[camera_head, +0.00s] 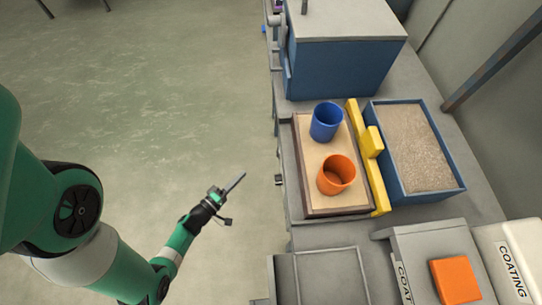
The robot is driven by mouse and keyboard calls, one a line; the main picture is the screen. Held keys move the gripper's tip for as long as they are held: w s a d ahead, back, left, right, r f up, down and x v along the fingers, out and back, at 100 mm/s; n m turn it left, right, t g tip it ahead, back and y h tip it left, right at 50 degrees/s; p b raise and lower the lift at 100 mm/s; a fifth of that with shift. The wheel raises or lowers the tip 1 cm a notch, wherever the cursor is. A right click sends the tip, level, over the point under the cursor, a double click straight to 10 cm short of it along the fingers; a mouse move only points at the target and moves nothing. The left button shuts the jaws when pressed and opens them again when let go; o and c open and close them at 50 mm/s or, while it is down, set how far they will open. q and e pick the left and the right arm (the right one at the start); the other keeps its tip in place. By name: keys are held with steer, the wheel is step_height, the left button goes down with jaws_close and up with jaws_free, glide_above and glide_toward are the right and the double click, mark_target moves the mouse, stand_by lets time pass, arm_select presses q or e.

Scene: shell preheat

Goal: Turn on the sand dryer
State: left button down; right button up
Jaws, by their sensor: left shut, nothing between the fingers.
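No object in view is labelled as the sand dryer. A blue open box (458,187) full of sand-like grains stands on the bench at right. A blue cabinet (335,72) with a grey top and a handle on its left side stands at the top of the view. I cannot tell which of them is the dryer, and no switch is clearly visible on either. My left gripper (236,181) is shut and empty over the floor, left of the bench and apart from everything on it. My right gripper is out of view.
A wooden tray (319,211) holds a blue cup (326,121) and an orange cup (336,174). A yellow rack (373,141) lies beside it. A grey box with an orange block (455,280) and a white container marked COATING (511,262) stand lower right. Open floor lies left.

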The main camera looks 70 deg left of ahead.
mark_target(278, 152)
arm_select(q)
steer(key=w+d+b+x, duration=0.1)
steer(key=d+b+x, duration=0.1)
steer(key=b+x, duration=0.7)
steer(key=x, duration=0.4)
steer(key=shift+d, duration=0.2)
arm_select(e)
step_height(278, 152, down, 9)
arm_select(q)
steer(key=shift+w, duration=0.15)
